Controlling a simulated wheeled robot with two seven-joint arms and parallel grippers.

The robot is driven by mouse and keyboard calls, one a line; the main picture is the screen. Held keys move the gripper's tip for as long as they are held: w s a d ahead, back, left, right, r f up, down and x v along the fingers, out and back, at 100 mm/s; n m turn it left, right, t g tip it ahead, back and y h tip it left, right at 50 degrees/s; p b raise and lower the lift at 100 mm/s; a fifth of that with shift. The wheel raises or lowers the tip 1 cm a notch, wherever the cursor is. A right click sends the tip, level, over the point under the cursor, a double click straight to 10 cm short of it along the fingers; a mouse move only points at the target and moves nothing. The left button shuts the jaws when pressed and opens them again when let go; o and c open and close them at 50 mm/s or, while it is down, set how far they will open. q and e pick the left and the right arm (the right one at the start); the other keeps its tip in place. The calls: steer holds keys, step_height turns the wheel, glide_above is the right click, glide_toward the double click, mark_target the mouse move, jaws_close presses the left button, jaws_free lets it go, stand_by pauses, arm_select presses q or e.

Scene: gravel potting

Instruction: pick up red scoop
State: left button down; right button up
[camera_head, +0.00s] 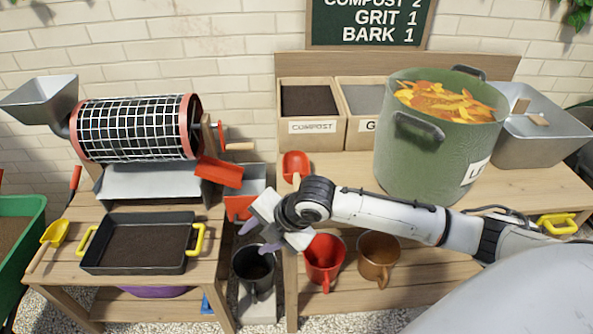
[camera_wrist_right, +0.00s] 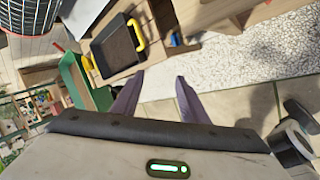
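A red scoop (camera_head: 296,163) lies on the right wooden bench, in front of the compost box (camera_head: 311,127). The end of its handle is partly hidden behind my right arm. My right gripper (camera_head: 256,237) reaches in from the right and hangs over the gap between the two benches, below and left of the scoop, apart from it. Its two purple-grey fingers are spread with nothing between them, as the right wrist view (camera_wrist_right: 157,82) also shows. The scoop is not seen in the wrist view. My left gripper is not in view.
A green pot (camera_head: 440,150) of orange leaves stands right of the boxes. A red mug (camera_head: 322,262), a brown mug (camera_head: 378,262) and a dark mug (camera_head: 252,275) sit low near my arm. A mesh drum (camera_head: 137,128) and a black tray (camera_head: 137,270) occupy the left bench.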

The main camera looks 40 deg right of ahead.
mark_target(299, 183)
steer(key=d+r+n+h, duration=0.1)
steer(key=d+r+n, duration=0.1)
steer(key=d+r, duration=0.2)
steer(key=w+d+r+n+h, duration=0.1)
steer(key=d+r+n, duration=0.1)
steer(key=d+r, duration=0.2)
steer(key=w+d+r+n+g+h+p, duration=0.1)
steer(key=d+r+n, duration=0.1)
steer(key=d+r, duration=0.2)
steer(key=shift+w+d+r, duration=0.15)
steer(key=shift+d, duration=0.75)
steer(key=shift+h, duration=0.3)
steer(key=x, duration=0.2)
steer(key=d+x, duration=0.1)
steer(key=x, duration=0.1)
steer(key=shift+w, duration=0.1)
steer(key=shift+s+d+x, duration=0.1)
steer(key=shift+x, duration=1.3)
steer(key=shift+s+d+x, duration=0.1)
steer(key=shift+s+x, duration=0.05)
steer(key=shift+x, duration=1.25)
steer(key=shift+c, duration=0.4)
jaws_close()
